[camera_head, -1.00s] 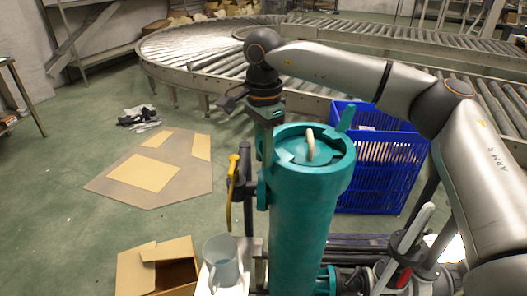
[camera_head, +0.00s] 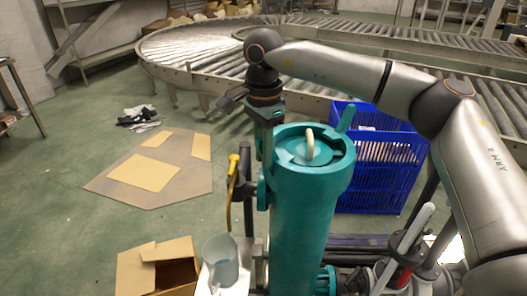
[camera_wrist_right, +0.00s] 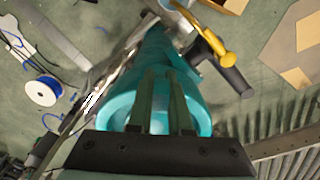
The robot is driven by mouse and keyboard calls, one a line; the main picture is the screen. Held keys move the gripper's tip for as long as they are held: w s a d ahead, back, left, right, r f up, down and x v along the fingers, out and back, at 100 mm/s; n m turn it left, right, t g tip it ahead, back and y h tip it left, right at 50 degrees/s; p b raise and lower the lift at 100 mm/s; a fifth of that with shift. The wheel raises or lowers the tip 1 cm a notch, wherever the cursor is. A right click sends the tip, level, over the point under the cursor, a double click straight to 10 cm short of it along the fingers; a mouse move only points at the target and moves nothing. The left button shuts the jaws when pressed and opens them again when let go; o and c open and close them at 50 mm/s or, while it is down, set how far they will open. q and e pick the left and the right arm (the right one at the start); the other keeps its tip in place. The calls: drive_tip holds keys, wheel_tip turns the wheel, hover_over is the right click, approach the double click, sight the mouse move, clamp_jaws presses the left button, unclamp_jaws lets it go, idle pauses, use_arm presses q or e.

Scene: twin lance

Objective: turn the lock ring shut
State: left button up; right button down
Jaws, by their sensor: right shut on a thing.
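The teal lock ring (camera_head: 338,168) sits around the top of an upright teal cylinder (camera_head: 300,235). Inside it is a teal lid with a cream loop handle (camera_head: 310,144). A teal lug (camera_head: 346,118) sticks up at the ring's back right. My right gripper (camera_head: 267,150) points down at the ring's left side and is shut on a part of the ring there; the gripped part is mostly hidden. In the right wrist view its two fingers (camera_wrist_right: 160,100) stand close together over the teal body (camera_wrist_right: 158,62). My left gripper is not in view.
A yellow-topped handle (camera_head: 233,165) stands just left of the cylinder. A blue crate (camera_head: 385,180) stands behind right. A roller conveyor (camera_head: 190,50) curves behind. Floor at left is mostly open.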

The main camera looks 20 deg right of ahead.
drive_tip(key=shift+w+a+r+m+p, duration=0.1)
drive_tip(key=shift+w+r+m+p, duration=0.15)
drive_tip(key=shift+w+m+p, duration=0.6)
use_arm(q)
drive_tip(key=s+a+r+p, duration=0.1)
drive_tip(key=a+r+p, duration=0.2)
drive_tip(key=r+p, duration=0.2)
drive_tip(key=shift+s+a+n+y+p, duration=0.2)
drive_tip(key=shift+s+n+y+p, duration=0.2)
drive_tip(key=shift+p, duration=0.4)
use_arm(e)
drive_tip(key=w+d+m, duration=0.2)
drive_tip(key=w+m, duration=0.2)
drive_tip(key=w, duration=0.3)
drive_tip(key=shift+f+m+t, duration=0.2)
drive_tip(key=shift+m+t, duration=0.15)
drive_tip(key=shift+t, duration=0.05)
drive_tip(key=shift+w, duration=0.1)
drive_tip(key=c, duration=0.9)
unclamp_jaws()
drive_tip(key=shift+o, duration=0.3)
drive_tip(key=shift+a, duration=0.1)
